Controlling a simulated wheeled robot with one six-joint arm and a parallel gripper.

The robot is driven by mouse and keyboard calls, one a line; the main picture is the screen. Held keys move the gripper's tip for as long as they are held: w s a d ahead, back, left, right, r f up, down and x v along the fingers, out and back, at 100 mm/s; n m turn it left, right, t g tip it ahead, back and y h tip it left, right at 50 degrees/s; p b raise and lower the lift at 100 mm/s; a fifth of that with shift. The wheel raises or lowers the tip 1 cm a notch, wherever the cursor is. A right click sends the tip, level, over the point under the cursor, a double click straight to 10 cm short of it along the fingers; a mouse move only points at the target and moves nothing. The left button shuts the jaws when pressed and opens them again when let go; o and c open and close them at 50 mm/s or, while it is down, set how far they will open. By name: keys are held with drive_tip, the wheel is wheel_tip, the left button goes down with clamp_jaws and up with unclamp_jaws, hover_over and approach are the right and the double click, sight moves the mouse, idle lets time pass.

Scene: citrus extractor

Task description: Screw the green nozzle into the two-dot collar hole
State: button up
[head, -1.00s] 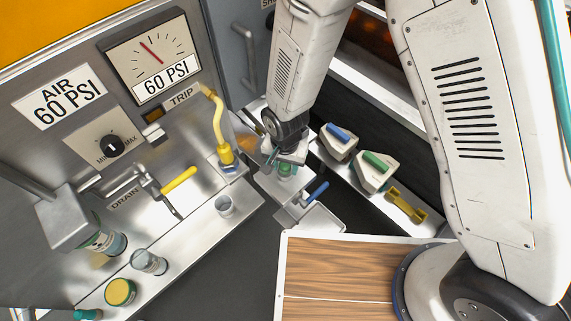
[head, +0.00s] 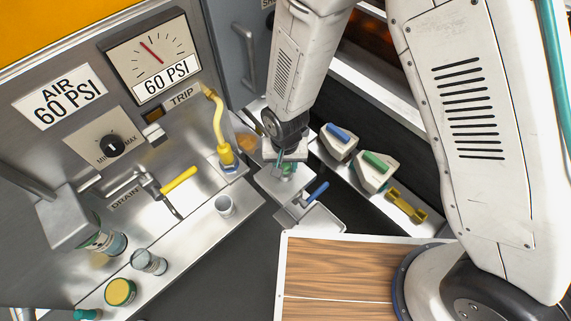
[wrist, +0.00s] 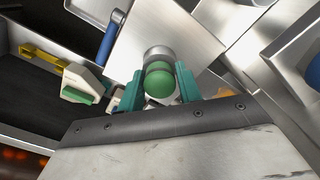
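The green nozzle (wrist: 159,84) shows its round green end in the wrist view. It sits in a grey metal ring-like collar (wrist: 157,52) on a steel block (wrist: 195,42). How deep it sits is hard to tell. No dot marks on the collar can be made out. My gripper (wrist: 160,78) has its two teal fingers on either side of the nozzle, with what look like thin gaps beside it. In the head view my gripper (head: 287,163) points down over the block, and only a bit of green shows under it.
A blue handle (head: 317,191) stands close by the block. To the right are holders with a blue piece (head: 338,133) and a green piece (head: 376,162), and a yellow part (head: 407,205).

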drive_tip(key=shift+c, duration=1.1)
drive_tip(key=shift+m, duration=0.9)
drive_tip(key=shift+m, duration=0.9)
drive_tip(key=shift+m, duration=0.8)
